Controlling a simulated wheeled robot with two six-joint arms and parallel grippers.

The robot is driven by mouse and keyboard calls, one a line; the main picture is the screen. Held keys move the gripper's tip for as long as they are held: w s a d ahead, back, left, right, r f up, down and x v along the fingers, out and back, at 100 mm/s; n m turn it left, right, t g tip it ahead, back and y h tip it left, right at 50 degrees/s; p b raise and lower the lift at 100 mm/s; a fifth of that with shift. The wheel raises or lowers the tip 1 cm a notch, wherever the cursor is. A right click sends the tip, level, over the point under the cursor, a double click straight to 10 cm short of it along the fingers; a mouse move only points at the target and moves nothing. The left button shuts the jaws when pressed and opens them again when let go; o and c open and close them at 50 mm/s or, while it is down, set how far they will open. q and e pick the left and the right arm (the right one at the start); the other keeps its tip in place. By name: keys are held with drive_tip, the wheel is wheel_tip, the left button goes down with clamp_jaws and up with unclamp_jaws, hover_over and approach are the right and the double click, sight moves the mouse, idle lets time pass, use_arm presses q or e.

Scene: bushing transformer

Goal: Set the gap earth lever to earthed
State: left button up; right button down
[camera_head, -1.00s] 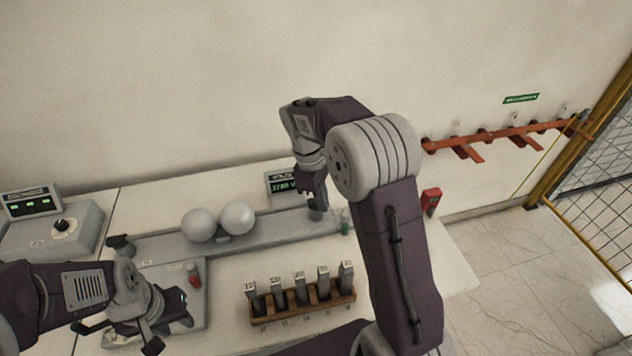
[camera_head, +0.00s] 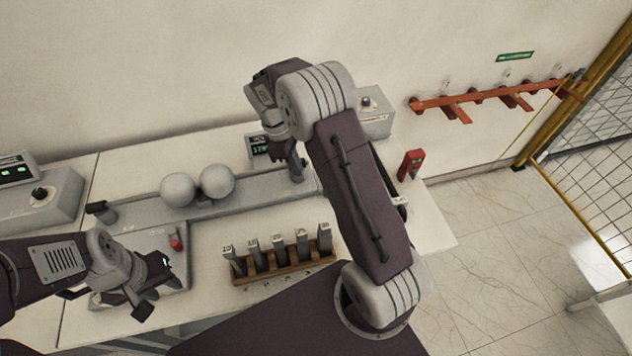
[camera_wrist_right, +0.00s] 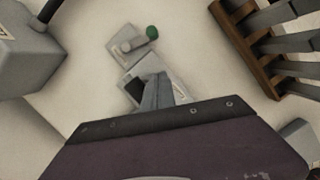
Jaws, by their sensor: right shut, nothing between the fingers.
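In the right wrist view, a small grey plate carries a lever with a green knob (camera_wrist_right: 151,33), probably the gap earth lever; its setting labels are not readable. In the head view my right arm hides it. My right gripper (camera_wrist_right: 160,92) is shut and empty, its fingertips just below that lever in the wrist picture, over a second grey plate with a dark patch (camera_wrist_right: 150,84). In the head view my right gripper (camera_head: 297,174) is by the right end of the sphere gap rail (camera_head: 250,202). My left gripper (camera_head: 106,303) looks open and empty over the left panel.
Two grey spheres (camera_head: 217,182) sit on the rail. A wooden rack (camera_head: 285,271) with several upright bars stands in front and shows in the wrist view (camera_wrist_right: 262,72). A red-knobbed control (camera_head: 176,244) is on the left panel. A red device (camera_head: 410,165) is near the right edge.

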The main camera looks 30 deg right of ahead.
hover_over(307, 191)
drive_tip(key=a, duration=0.1)
drive_tip(key=f, duration=0.3)
drive_tip(key=w+f, duration=0.1)
drive_tip(key=f, duration=0.1)
drive_tip(key=shift+f+p, duration=0.3)
drive_tip(key=shift+p, duration=0.05)
drive_tip(key=s+d, duration=0.1)
drive_tip(key=s+d+p, duration=0.1)
drive_tip(key=shift+s+d+f, duration=0.1)
drive_tip(key=shift+d+f, duration=0.1)
drive_tip(key=shift+d, duration=0.1)
drive_tip(key=shift+s+d, duration=0.3)
drive_tip(key=shift+s, duration=0.05)
drive_tip(key=shift+w+f, duration=0.1)
